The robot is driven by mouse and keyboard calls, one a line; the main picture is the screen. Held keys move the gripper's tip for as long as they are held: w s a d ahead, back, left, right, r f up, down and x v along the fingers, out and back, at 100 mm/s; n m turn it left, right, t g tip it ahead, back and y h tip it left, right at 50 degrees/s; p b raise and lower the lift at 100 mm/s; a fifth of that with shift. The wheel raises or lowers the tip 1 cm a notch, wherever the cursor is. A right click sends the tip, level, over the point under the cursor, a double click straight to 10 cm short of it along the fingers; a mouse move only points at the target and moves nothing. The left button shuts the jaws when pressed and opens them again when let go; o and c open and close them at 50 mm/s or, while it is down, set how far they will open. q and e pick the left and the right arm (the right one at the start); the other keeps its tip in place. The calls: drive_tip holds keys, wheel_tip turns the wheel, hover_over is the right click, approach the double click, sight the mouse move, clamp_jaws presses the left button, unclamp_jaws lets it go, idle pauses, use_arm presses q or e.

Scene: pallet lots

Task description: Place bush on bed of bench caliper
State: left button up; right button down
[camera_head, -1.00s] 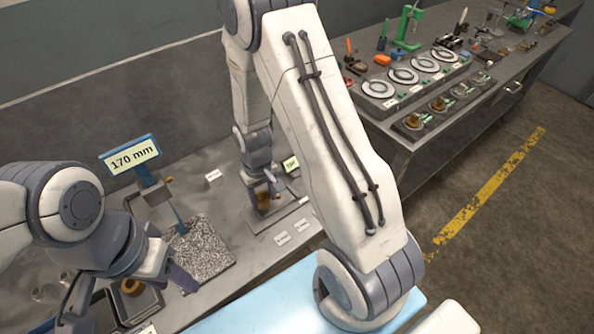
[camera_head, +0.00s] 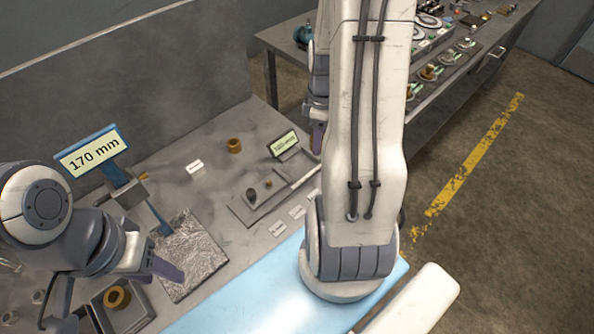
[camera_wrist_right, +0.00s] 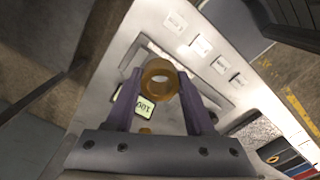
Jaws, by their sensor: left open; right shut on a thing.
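The brass bush (camera_wrist_right: 159,78) is a short ring between the two purple fingers of my right gripper (camera_wrist_right: 160,100) in the right wrist view. In the head view this gripper (camera_head: 318,138) is right of the bench caliper, partly behind my right arm, and its bush is hidden. The bench caliper (camera_head: 275,195) is a flat grey bed with a dark rounded part on it. Its small display (camera_head: 283,145) stands behind, and also shows in the right wrist view (camera_wrist_right: 145,107). My left gripper (camera_head: 160,272) is open and empty at the granite plate's near left edge.
Another brass bush (camera_head: 234,146) stands on the table behind the caliper. One more (camera_head: 117,297) sits in a dark tray at lower left. A gauge with a 170 mm display (camera_head: 93,152) stands by the granite plate (camera_head: 195,262). White labels lie before the caliper.

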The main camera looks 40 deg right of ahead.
drive_tip(key=s+d+r+n+b, duration=0.1)
drive_tip(key=s+d+n, duration=0.2)
drive_tip(key=s+d, duration=0.15)
drive_tip(key=p, duration=0.1)
hover_over(301, 164)
wheel_tip(301, 164, down, 6)
drive_tip(key=shift+f, duration=2.3)
drive_tip(key=c, duration=0.5)
unclamp_jaws()
drive_tip(key=shift+f, duration=0.15)
drive_tip(key=shift+c, duration=0.2)
